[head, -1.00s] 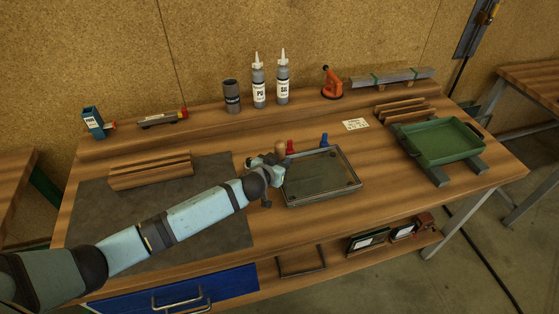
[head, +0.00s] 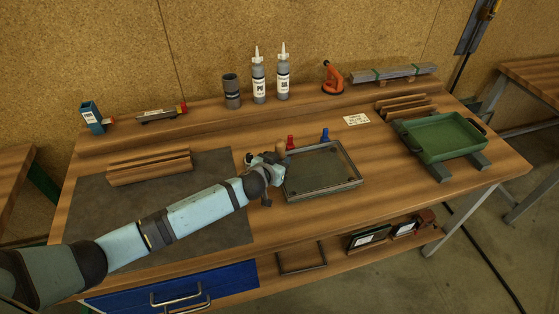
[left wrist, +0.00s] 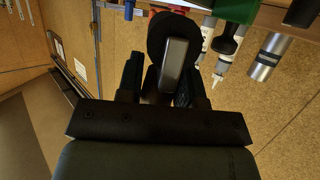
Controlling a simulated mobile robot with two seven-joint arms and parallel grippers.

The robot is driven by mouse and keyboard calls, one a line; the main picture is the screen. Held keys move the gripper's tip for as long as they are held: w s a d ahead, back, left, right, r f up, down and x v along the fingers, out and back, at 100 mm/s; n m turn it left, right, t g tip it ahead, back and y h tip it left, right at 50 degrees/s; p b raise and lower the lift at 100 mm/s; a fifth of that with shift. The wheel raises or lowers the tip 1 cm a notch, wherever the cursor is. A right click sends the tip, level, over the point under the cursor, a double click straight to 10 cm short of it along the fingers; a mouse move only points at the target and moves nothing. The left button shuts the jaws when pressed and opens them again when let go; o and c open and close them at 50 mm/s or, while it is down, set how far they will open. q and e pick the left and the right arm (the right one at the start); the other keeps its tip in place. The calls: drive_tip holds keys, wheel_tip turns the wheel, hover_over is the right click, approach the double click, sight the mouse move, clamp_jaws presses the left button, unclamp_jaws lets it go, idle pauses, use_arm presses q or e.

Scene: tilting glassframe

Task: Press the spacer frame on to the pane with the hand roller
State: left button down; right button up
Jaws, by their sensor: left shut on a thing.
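The glass pane with the dark spacer frame (head: 322,172) lies flat on the bench, right of my left gripper (head: 270,160). The pane and the frame cannot be told apart clearly at this size. In the left wrist view my left gripper (left wrist: 160,85) is shut on the hand roller (left wrist: 174,62), a dark round part with a grey bracket. A tan part (head: 281,147) shows just beyond the gripper in the head view. The gripper is at the pane's back left corner; whether the roller touches the frame is hidden. My right gripper is out of view.
A red (head: 290,142) and a blue (head: 325,135) small item stand behind the pane. Bottles (head: 259,85), an orange tool (head: 333,80) and a metal bar bundle (head: 394,73) line the back. A green tray (head: 443,153) stands right. The bench between pane and tray is clear.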

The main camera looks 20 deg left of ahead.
sight(277, 148)
use_arm(q)
drive_tip(key=shift+f+b, duration=0.45)
drive_tip(key=shift+f, duration=0.15)
idle(0.9)
wheel_tip(277, 148, up, 3)
drive_tip(key=shift+f+p, duration=0.15)
drive_tip(key=shift+p, duration=1.05)
wheel_tip(277, 148, up, 3)
drive_tip(key=shift+f+p, duration=0.1)
drive_tip(key=shift+p, duration=1.05)
drive_tip(key=shift+r+p, duration=0.75)
drive_tip(key=shift+r, duration=0.15)
